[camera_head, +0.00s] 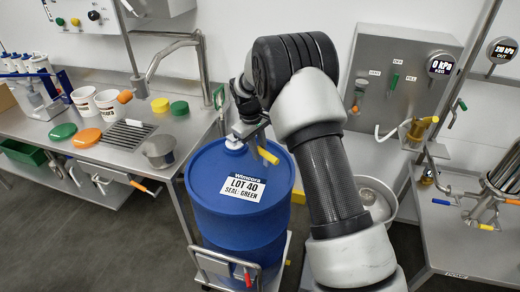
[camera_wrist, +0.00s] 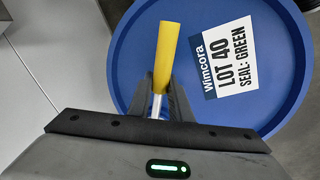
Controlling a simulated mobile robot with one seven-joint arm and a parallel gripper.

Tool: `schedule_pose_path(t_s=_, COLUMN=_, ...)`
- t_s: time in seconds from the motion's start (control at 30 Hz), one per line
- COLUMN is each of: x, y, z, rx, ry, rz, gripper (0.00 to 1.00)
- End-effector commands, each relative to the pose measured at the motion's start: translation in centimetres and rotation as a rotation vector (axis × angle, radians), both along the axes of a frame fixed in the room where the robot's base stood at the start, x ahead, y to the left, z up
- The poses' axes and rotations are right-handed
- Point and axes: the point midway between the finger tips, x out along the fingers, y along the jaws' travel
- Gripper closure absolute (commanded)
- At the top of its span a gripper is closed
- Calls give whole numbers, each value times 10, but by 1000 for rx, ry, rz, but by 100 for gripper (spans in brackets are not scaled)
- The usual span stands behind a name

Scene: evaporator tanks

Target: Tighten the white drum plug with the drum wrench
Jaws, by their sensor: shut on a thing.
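The blue drum (camera_head: 240,222) stands upright, with a label on its lid reading "LOT 40 SEAL: GREEN". The white drum plug (camera_head: 234,143) is at the far left of the lid, partly covered by my gripper. My gripper (camera_head: 256,136) is over the lid's far edge, shut on the drum wrench, whose yellow handle (camera_head: 268,156) sticks out toward the lid's middle. In the wrist view, the yellow handle (camera_wrist: 167,55) and part of a metal shaft show between the fingers. The wrench's working end is hidden, so I cannot tell whether it sits on the plug.
A steel bench (camera_head: 190,128) with a sink tap, yellow and green caps and a grey pot (camera_head: 159,151) is left of the drum. A gauge panel (camera_head: 400,80) is behind right. A second bench (camera_head: 470,235) with pipework is at right.

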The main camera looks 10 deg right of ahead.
Motion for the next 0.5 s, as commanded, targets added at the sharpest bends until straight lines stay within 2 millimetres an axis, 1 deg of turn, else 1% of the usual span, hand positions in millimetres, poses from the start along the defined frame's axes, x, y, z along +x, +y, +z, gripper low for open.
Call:
schedule_pose_path(t_s=0.1, x=-1, y=2, z=0, rx=1, ry=0, rz=-8, gripper=100)
schedule_pose_path(t_s=0.3, x=-7, y=12, z=0, rx=2, ry=-1, rz=-96, gripper=100)
schedule_pose_path(t_s=0.5, x=-8, y=13, z=0, rx=1, ry=0, rz=-110, gripper=100)
